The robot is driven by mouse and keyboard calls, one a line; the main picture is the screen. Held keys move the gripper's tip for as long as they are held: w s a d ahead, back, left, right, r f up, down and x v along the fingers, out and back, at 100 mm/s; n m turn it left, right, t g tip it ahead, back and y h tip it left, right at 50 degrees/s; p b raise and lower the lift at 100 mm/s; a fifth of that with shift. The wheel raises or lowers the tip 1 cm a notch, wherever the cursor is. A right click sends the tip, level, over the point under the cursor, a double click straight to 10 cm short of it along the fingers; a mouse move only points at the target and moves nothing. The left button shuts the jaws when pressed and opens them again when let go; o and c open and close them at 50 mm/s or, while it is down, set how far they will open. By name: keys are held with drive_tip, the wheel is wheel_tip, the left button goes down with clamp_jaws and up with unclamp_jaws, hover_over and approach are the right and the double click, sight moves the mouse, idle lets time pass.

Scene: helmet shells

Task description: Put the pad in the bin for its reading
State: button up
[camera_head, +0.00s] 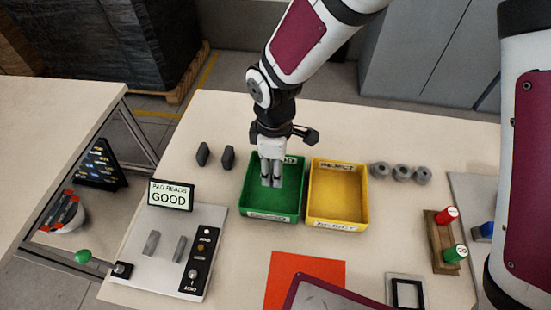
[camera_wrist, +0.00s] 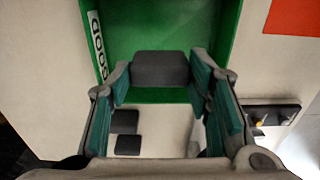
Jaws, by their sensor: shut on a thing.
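My gripper (camera_head: 271,180) points down over the green bin (camera_head: 247,199), its fingers within the bin's outline. In the wrist view my gripper (camera_wrist: 160,75) is shut on a dark grey pad (camera_wrist: 160,68), with the green bin (camera_wrist: 225,25) behind it. I cannot tell whether the pad touches the bin floor. The green bin's label reads GOOD in the wrist view. The yellow bin (camera_head: 338,195), labelled REJECT, stands to its right and looks empty. The display (camera_head: 170,196) reads "PAD READS GOOD".
Two dark pads (camera_head: 202,154) (camera_head: 228,157) stand left of the green bin. The tester plate (camera_head: 150,262) lies at front left, several grey rings (camera_head: 402,172) right of the yellow bin. A wooden block (camera_head: 441,235) holds red and green parts. An orange sheet (camera_head: 290,268) lies in front.

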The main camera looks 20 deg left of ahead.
drive_tip(key=shift+f+b, duration=1.15)
drive_tip(key=shift+f, duration=1.2)
drive_tip(key=shift+a+f+b, duration=0.1)
drive_tip(key=shift+f+b, duration=0.2)
drive_tip(key=shift+f, duration=0.2)
drive_tip(key=o, duration=1)
drive_tip(key=shift+r, duration=0.15)
